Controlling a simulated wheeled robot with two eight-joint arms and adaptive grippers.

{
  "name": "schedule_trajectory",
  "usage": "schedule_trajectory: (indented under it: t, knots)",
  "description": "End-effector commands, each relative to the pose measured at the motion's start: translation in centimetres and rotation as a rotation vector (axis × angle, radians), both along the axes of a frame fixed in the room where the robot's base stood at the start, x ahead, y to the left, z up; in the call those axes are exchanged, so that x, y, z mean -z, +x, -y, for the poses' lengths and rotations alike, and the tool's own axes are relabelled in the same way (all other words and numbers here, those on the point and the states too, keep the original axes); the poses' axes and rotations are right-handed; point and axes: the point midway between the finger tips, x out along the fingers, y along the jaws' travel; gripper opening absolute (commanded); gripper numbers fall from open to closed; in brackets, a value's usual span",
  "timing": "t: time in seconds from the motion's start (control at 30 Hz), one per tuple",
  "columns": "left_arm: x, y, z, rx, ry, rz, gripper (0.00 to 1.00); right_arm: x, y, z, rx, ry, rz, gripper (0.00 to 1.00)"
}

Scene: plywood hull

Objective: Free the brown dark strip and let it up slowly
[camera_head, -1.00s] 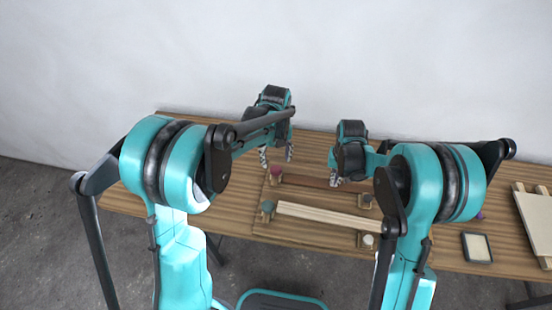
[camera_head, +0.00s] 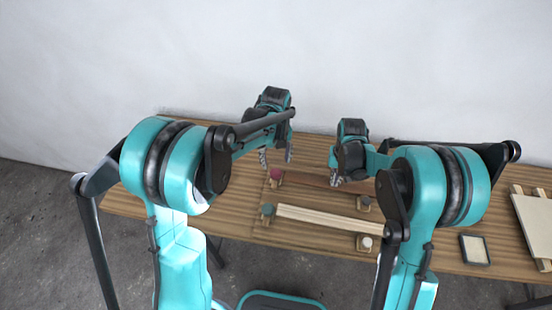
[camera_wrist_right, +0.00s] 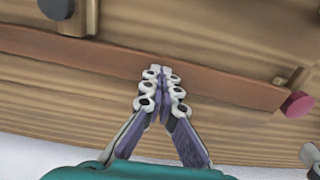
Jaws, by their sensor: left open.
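The dark brown strip (camera_head: 308,181) lies across the board on the table, behind a pale strip (camera_head: 318,217). In the right wrist view the dark strip (camera_wrist_right: 215,88) runs across the picture, its right end beside a magenta knob (camera_wrist_right: 297,104). My right gripper (camera_head: 336,178) is over the strip; in its wrist view its fingertips (camera_wrist_right: 162,74) are together and overlap the strip, with nothing visible between them. Contact is unclear. My left gripper (camera_head: 276,156) is open and empty, just behind the magenta knob (camera_head: 276,174).
A teal knob (camera_head: 268,210) stands at the pale strip's left end and a white-topped knob (camera_head: 365,242) near its right end. A small framed pad (camera_head: 475,249) and a pale board on battens (camera_head: 536,222) lie to the right. The table's left part is clear.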

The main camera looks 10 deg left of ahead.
Motion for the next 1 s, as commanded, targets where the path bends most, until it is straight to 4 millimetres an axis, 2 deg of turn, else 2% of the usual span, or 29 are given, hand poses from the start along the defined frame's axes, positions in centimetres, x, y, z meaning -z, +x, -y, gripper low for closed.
schedule_trajectory:
  t: [1.0]
  knots:
    - [-1.6, 0.0, 0.0, 0.0, 0.0, 0.0, 0.59, -2.8, 0.0, 0.0, 0.0, 0.0, 0.0, 0.0]
